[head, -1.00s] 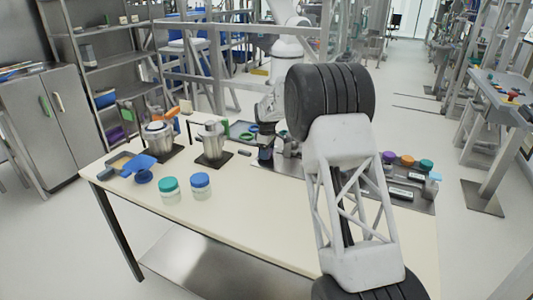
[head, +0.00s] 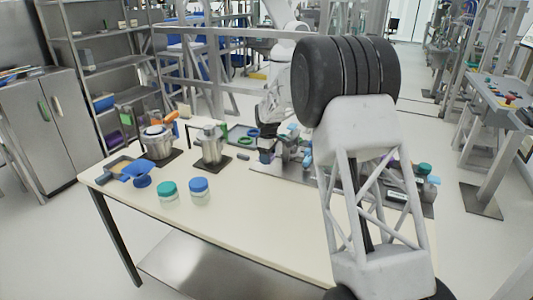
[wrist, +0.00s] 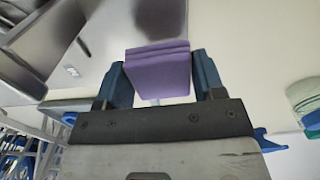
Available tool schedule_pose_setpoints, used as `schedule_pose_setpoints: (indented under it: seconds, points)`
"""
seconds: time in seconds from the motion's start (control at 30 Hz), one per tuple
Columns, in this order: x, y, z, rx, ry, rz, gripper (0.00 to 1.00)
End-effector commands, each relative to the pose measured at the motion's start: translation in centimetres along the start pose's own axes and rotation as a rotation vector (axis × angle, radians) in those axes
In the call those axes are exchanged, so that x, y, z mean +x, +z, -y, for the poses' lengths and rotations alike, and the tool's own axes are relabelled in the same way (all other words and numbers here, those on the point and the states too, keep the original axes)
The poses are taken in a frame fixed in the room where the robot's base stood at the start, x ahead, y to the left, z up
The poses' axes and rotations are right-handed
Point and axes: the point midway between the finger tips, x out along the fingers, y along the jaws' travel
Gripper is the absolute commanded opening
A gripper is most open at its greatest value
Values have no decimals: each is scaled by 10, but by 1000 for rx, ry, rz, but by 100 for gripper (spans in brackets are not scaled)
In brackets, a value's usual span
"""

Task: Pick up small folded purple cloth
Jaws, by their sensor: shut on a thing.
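In the wrist view, a folded purple cloth (wrist: 158,78) with stacked layers sits between the two blue fingers of my gripper (wrist: 158,62). The gripper is shut on it, one finger at each side. The cloth's layered edge faces the top of the picture, and its far side is hidden. In the head view my own arm covers part of the table, and I cannot make out the gripper or the cloth there.
The cream table (head: 240,215) has bare room along its front. A teal-lidded jar (head: 167,192) and a blue-lidded jar (head: 199,190) stand there. Behind are a blue funnel (head: 138,172) and two steel pots (head: 158,143) (head: 211,148). A crowded grey mat lies right, partly behind my arm.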

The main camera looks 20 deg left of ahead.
Motion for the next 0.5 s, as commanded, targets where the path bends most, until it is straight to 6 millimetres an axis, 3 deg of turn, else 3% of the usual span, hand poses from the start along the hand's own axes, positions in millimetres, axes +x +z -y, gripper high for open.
schedule_pose_setpoints:
  seconds: [0.5]
  points:
    - [-6,35,55,0,-1,0,41]
